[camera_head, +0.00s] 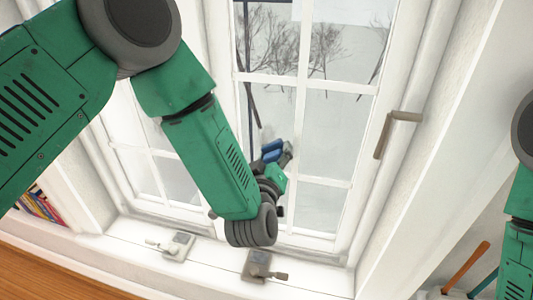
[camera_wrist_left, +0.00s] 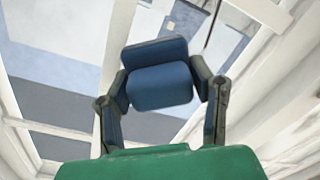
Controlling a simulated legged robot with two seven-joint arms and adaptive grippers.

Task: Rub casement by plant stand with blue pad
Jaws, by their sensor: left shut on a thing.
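The casement (camera_head: 345,125) is a white-framed window with several panes, snow and bare trees behind it. My left gripper (camera_head: 277,158) is in front of its lower panes, partly hidden by my own forearm. It is shut on the blue pad (camera_head: 270,149). In the left wrist view the blue pad (camera_wrist_left: 158,87) sits between the two dark fingers of my left gripper (camera_wrist_left: 163,90), with window bars beyond it. I cannot tell whether the pad touches the glass. Part of my right arm shows at the right edge, but its gripper does not. No plant stand shows.
A window handle (camera_head: 395,125) sticks out on the right frame. Two latch fittings, one (camera_head: 177,246) left and one (camera_head: 257,265) right, are on the sill. Books (camera_head: 38,205) stand at lower left. A tool with an orange handle (camera_head: 466,266) is at lower right.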

